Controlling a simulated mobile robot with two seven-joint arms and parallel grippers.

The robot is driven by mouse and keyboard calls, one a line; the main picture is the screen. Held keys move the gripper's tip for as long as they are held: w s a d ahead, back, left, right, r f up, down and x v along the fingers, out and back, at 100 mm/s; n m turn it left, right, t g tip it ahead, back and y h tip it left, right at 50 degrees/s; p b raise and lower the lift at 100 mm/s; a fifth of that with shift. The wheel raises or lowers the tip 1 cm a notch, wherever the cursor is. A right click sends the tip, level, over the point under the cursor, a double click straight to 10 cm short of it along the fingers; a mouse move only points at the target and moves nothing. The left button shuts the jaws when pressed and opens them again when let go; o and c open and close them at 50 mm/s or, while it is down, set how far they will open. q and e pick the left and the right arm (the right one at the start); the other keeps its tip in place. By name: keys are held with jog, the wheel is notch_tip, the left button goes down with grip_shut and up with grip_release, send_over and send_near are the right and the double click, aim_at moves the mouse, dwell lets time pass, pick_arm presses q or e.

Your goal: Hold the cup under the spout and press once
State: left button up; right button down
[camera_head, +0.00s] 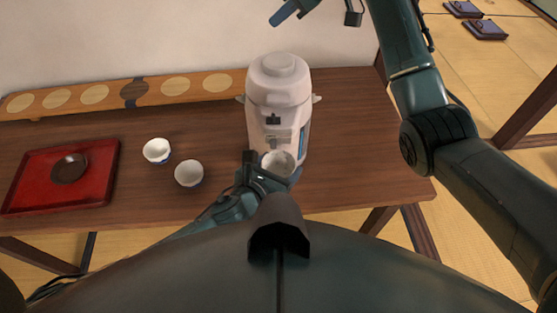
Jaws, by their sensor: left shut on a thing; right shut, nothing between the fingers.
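The white dispenser pot (279,92) stands upright on the wooden table, with a round top (279,64) and a dark and blue panel on its front. A white cup (279,164) is at the pot's lower front, its open mouth facing up. My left gripper (268,178) is shut on this cup from the near left side. The spout cannot be made out, so I cannot tell whether the cup is exactly beneath it. My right gripper (285,13) is shut and empty, above and behind the pot at the top edge, partly cut off.
Two more white cups, one farther back (157,151) and one nearer (189,173), stand left of the pot. A red tray (100,165) holds a dark round dish (69,168). The table (355,150) is clear at right.

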pick_arm(q)
jog(key=s, duration=1.1)
dwell(1.0)
jog(key=shift+s+d, duration=0.15)
pick_arm(e)
jog(key=shift+d, duration=0.1)
dwell(0.8)
